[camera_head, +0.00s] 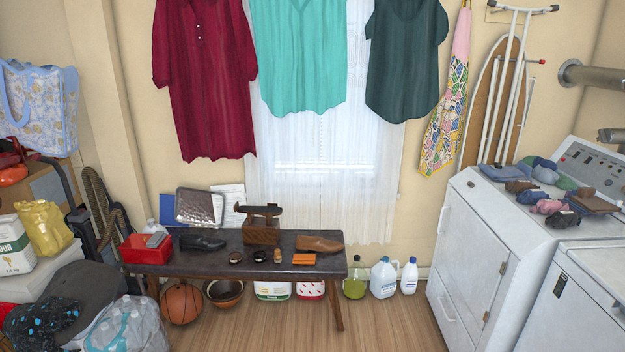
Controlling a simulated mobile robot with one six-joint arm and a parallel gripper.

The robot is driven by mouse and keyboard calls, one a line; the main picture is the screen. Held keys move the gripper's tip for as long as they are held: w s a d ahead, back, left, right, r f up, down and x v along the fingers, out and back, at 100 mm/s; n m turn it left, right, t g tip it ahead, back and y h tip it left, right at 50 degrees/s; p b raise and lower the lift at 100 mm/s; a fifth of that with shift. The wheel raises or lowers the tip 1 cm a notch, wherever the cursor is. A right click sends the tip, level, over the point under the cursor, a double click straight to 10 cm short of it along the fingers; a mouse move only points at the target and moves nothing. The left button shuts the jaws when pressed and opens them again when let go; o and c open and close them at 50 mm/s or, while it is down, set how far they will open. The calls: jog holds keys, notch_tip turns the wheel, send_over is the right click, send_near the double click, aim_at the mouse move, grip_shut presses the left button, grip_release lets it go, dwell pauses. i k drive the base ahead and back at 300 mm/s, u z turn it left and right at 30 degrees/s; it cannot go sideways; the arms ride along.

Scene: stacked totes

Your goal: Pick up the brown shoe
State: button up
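The brown shoe (319,244) lies on the right part of the dark bench (225,262), near its back edge. It is a low shoe, and nothing covers it. A black shoe (202,243) lies on the left part of the same bench. My gripper is not in view, so its state and its distance from the brown shoe do not show.
Near the brown shoe are an orange wallet-like item (304,259) and a wooden box (261,231). A red box (146,249) stands at the bench's left end. Bottles (383,278) stand right of the bench, before a white washing machine (472,250). The floor (390,325) in front is clear.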

aim_at(303, 242)
jog(key=u, duration=0.3)
jog(key=i, duration=0.75)
jog(key=u, duration=0.85)
jog(key=i, duration=0.95)
jog(key=u, duration=0.5)
